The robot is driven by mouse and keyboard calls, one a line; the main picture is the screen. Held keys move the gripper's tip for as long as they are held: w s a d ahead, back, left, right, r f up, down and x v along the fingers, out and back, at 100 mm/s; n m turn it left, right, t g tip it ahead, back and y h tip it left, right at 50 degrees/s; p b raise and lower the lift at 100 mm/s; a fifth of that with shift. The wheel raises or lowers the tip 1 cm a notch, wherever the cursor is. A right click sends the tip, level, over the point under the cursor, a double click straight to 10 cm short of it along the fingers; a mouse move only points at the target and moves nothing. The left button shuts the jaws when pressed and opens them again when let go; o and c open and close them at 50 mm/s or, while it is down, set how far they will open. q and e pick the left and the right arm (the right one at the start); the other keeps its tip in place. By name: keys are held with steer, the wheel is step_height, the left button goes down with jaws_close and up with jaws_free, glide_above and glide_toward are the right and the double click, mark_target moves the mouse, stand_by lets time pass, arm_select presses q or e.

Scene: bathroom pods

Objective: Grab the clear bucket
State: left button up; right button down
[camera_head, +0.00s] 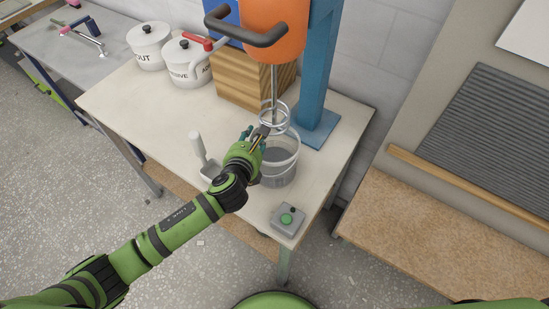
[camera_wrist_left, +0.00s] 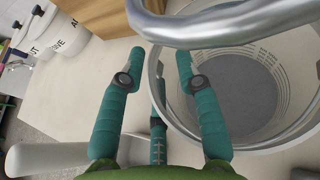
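The clear bucket (camera_head: 284,174), with grey material inside, stands on the pale table under a metal mixer whisk (camera_head: 274,116). It also shows large at the right of the left wrist view (camera_wrist_left: 290,140). My left gripper (camera_head: 261,133) is at the bucket's left rim. In the left wrist view, its teal fingers (camera_wrist_left: 160,58) are spread apart, one outside the wall and one over the inside, with the rim between them. Whether either finger touches the wall I cannot tell. My right gripper is not in view.
A blue mixer post (camera_head: 317,85) and wooden block (camera_head: 240,78) stand behind the bucket. A white scoop (camera_head: 198,147) lies left of it, and a grey box with a green button (camera_head: 287,219) is in front. White lidded pots (camera_head: 187,62) stand at back left.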

arm_select(q)
steer(key=shift+c, duration=0.4)
jaws_close()
steer(key=shift+r, duration=0.15)
steer(key=shift+r, duration=0.15)
